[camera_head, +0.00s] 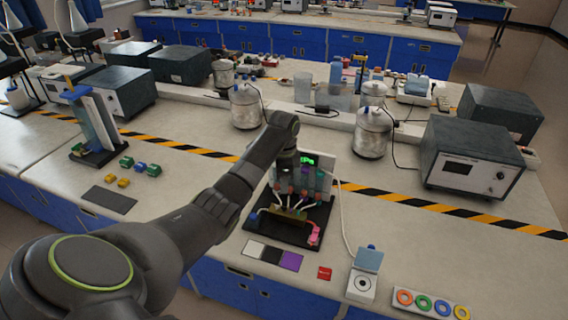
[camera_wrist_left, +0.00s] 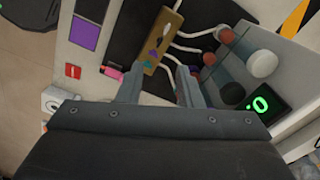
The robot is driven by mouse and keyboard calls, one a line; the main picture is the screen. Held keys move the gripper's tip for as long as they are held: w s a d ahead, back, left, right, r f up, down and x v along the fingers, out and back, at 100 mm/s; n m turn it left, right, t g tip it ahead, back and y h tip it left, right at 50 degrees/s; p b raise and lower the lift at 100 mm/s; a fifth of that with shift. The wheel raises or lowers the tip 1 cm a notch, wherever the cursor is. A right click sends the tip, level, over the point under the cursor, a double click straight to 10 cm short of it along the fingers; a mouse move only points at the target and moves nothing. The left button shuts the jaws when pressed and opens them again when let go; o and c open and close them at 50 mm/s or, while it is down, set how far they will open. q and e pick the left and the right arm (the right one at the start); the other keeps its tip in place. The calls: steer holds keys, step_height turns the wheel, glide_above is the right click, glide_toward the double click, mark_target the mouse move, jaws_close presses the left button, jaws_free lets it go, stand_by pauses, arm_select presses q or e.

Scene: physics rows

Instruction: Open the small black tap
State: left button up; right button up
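A small upright rig with a green-lit display (camera_head: 307,160) stands on a black base (camera_head: 262,236) at the bench's front. In the left wrist view, its panel carries a dark round knob (camera_wrist_left: 231,93), perhaps the black tap, and a larger white knob (camera_wrist_left: 264,63). White tubes run from the panel to a brass-coloured block (camera_wrist_left: 160,42). My left gripper (camera_wrist_left: 159,78) is open, its two fingers apart over the black base beside the panel, with nothing seen between them. In the head view my left arm hides part of the rig. My right gripper is not in view.
White, black and purple swatches (camera_head: 272,254), a red tag (camera_head: 324,273), a small white box with blue top (camera_head: 364,275) and a coloured ring tray (camera_head: 431,303) lie in front. Metal pots (camera_head: 372,132) and a grey instrument (camera_head: 470,160) stand behind and right.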

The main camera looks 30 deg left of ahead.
arm_select(q)
step_height(320, 180, up, 7)
steer(key=shift+r, duration=0.15)
stand_by(0.5)
